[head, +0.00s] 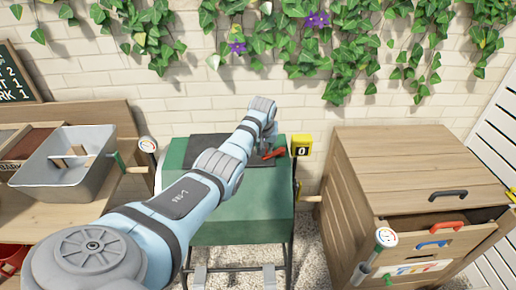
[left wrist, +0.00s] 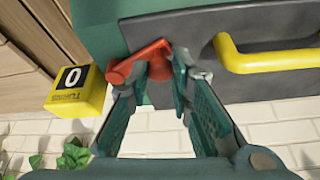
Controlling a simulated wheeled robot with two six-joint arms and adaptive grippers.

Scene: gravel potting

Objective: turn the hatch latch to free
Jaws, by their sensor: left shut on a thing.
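In the head view my arm hides part of the plate. My right gripper is in neither view.
A yellow turns counter (head: 302,145) reading 0 stands right beside the latch. A yellow handle (left wrist: 255,60) is on the plate. A wooden drawer cabinet (head: 400,165) stands to the right. A grey bin (head: 65,170) is on the left bench. A brick wall with ivy is behind.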

